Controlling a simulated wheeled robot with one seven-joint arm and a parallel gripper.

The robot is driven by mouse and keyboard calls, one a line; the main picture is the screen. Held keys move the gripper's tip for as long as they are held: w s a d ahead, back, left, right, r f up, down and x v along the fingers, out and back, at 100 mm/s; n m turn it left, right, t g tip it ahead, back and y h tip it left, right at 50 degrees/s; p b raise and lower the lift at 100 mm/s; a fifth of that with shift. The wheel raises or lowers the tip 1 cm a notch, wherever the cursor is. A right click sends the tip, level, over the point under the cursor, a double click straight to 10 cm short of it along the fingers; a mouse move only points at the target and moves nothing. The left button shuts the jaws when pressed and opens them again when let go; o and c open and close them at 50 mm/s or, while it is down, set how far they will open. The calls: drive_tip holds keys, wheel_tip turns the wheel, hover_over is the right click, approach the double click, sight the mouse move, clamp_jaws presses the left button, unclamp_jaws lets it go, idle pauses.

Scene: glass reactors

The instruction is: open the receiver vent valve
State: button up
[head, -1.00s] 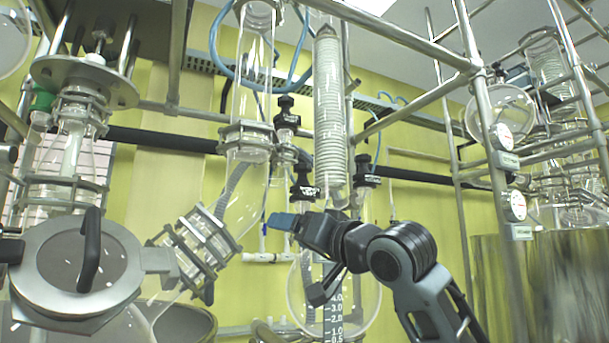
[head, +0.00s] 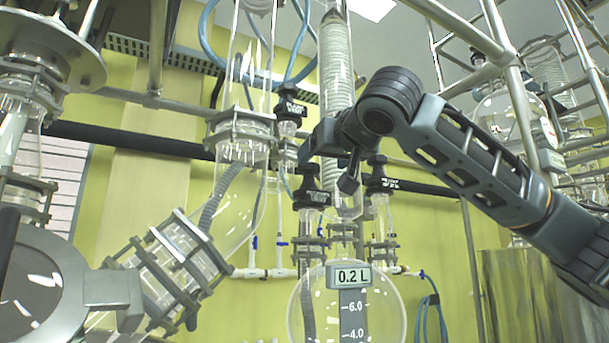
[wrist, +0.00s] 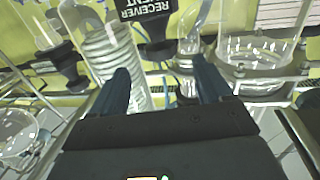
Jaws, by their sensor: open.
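The receiver vent valve is a black knob with a white "RECEIVER VENT" label, upside down at the top edge of the wrist view (wrist: 147,22). In the head view it appears to be the black valve (head: 311,192) left of the coiled condenser, its label too small to read. My gripper (wrist: 160,72) is open, with two dark blue fingers apart and nothing between them. The valve lies beyond the fingertips, apart from them. In the head view my gripper (head: 318,142) is just above the valve, its fingertips not clearly visible.
A second black valve (head: 378,178) stands right of the coiled condenser (head: 335,75); another (head: 289,105) is higher left. A glass column (head: 243,180) stands left, and a round flask (head: 350,310) with a "0.2 L" display is below. Metal rails (head: 440,25) cross the upper right.

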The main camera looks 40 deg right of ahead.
sight(318, 169)
drive_tip(key=shift+p+x, duration=0.75)
drive_tip(key=shift+x, duration=3.15)
drive_tip(key=c, duration=1)
drive_tip(key=shift+c, duration=0.2)
drive_tip(key=shift+f+n+t+y, duration=0.1)
drive_tip(key=shift+n+t+y, duration=0.2)
drive_tip(key=shift+n+y, duration=0.3)
drive_tip(key=shift+d+n+t+y+p, duration=0.15)
drive_tip(key=shift+n+y+p, duration=0.25)
drive_tip(key=shift+y, duration=0.35)
drive_tip(key=shift+d+n+t+y+p, duration=0.15)
drive_tip(key=shift+n+y+p, duration=0.2)
drive_tip(key=shift+y, duration=0.4)
drive_tip(key=n+y+p, duration=0.1)
drive_tip(key=y+p, duration=0.1)
drive_tip(key=y, duration=0.1)
drive_tip(key=n+y+p, duration=0.1)
drive_tip(key=shift+s+d+r+n, duration=0.1)
drive_tip(key=shift+d+r+n, duration=0.15)
drive_tip(key=shift+n, duration=0.1)
drive_tip(key=shift+f+n+y+p, duration=0.1)
drive_tip(key=shift+n+y+p, duration=0.85)
drive_tip(key=shift+y, duration=0.75)
drive_tip(key=shift+n+y, duration=0.3)
drive_tip(key=shift+n, duration=0.05)
